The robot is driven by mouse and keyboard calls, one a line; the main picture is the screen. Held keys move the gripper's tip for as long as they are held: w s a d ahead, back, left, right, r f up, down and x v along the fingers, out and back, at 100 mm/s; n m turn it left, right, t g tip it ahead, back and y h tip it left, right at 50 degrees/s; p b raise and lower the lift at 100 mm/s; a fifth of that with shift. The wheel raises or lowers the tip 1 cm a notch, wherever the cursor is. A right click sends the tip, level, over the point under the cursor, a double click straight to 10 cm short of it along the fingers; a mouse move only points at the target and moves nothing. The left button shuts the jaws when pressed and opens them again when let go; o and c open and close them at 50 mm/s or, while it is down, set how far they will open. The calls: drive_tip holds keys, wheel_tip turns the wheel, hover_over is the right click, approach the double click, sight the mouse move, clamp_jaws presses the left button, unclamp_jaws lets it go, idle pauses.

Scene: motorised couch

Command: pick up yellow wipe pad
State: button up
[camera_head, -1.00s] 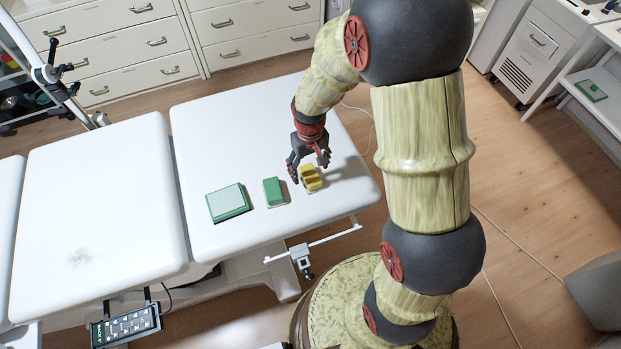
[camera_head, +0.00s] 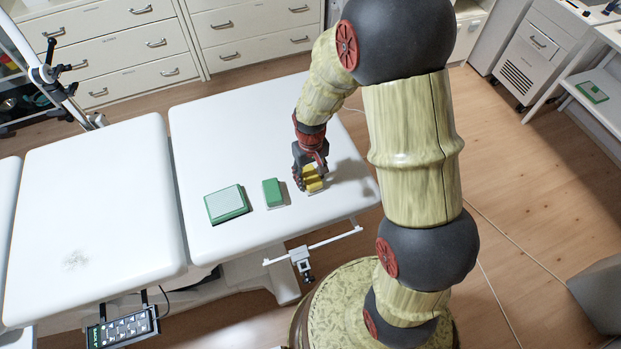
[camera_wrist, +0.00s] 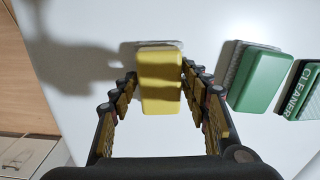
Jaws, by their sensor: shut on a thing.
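The yellow wipe pad (camera_head: 313,179) is at the right end of the white couch top, with my gripper (camera_head: 312,184) around it. In the wrist view the yellow wipe pad (camera_wrist: 160,78) stands between the two fingers of my gripper (camera_wrist: 160,88), with a pale layer at its far edge. My gripper is shut on the pad, its fingers along the pad's left and right sides. The fingers partly hide the pad in the head view. Whether the pad touches the couch is hard to tell.
A green pad (camera_head: 273,192) lies just left of the yellow one, and a green box with a pale top (camera_head: 227,204) lies further left. The couch top (camera_head: 230,130) is otherwise clear around them. A side rail with a clamp (camera_head: 300,256) runs along the near edge.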

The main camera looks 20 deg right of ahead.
sight(310, 175)
drive_tip(key=c, duration=0.5)
drive_tip(key=shift+o, duration=0.2)
drive_tip(key=shift+r+p, duration=0.35)
drive_tip(key=shift+r, duration=0.25)
wheel_tip(310, 175, up, 2)
drive_tip(key=shift+w+r+p, duration=0.1)
drive_tip(key=shift+r+p, duration=0.1)
drive_tip(key=shift+p, duration=0.4)
drive_tip(key=s+a+r+p, duration=0.4)
drive_tip(key=s+a+r, duration=0.4)
drive_tip(key=s, duration=0.3)
drive_tip(key=shift+s+a+r, duration=0.15)
drive_tip(key=shift+a+r, duration=0.1)
drive_tip(key=shift+r, duration=0.45)
